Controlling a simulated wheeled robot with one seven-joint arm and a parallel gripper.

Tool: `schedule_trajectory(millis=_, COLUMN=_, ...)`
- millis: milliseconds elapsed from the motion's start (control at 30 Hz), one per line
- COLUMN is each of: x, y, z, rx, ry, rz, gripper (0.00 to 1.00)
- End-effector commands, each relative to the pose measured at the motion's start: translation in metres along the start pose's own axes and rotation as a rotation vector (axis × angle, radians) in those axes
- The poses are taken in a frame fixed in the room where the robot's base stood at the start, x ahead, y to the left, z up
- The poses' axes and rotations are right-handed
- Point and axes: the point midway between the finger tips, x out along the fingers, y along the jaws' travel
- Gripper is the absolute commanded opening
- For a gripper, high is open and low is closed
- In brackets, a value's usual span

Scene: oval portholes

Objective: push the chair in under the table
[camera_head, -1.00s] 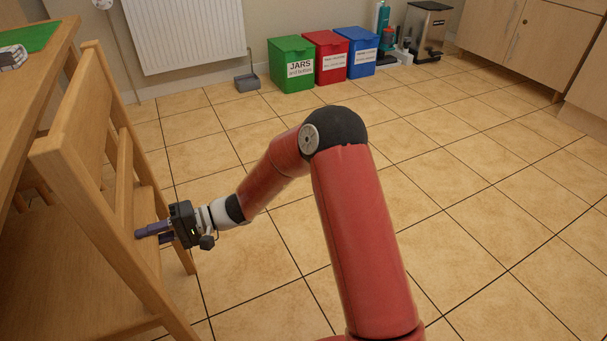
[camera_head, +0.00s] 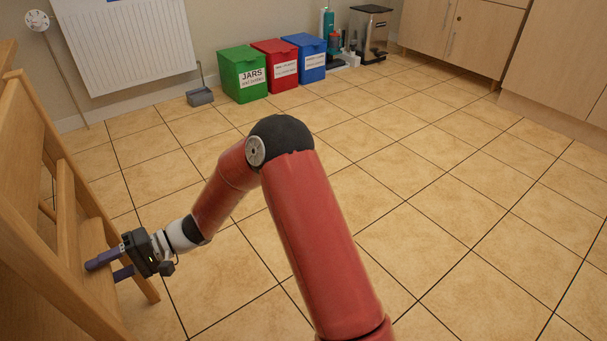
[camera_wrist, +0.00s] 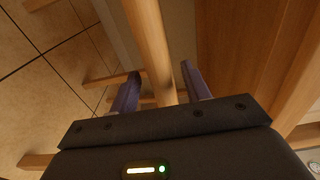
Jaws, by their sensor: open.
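The wooden chair (camera_head: 28,215) is at the left edge of the head view, its backrest nearest me and part of it cut off by the frame. In the wrist view a wooden bar (camera_wrist: 150,45) of the chair runs up between the open fingers (camera_wrist: 160,92). I cannot tell whether the fingers touch it.
Green (camera_head: 242,74), red (camera_head: 276,65) and blue (camera_head: 306,57) bins stand along the back wall, beside a radiator (camera_head: 125,45) and a grey dustpan (camera_head: 200,96). Cabinets (camera_head: 465,35) line the back right. The tiled floor in the middle and right is clear.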

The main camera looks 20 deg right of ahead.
Motion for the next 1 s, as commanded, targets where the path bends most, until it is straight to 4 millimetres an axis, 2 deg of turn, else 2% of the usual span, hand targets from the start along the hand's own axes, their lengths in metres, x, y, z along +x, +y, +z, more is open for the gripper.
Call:
schedule_trajectory(millis=267, x=0.000, y=-0.002, z=-0.001, rx=-0.002, ry=0.002, rz=-0.002, gripper=0.47)
schedule_trajectory(millis=367, x=-0.006, y=-0.001, z=-0.002, rx=-0.003, ry=0.004, rz=-0.002, gripper=0.47)
schedule_trajectory(millis=1000, x=-0.101, y=-0.002, z=-0.002, rx=-0.004, ry=0.006, rz=-0.003, gripper=0.47)
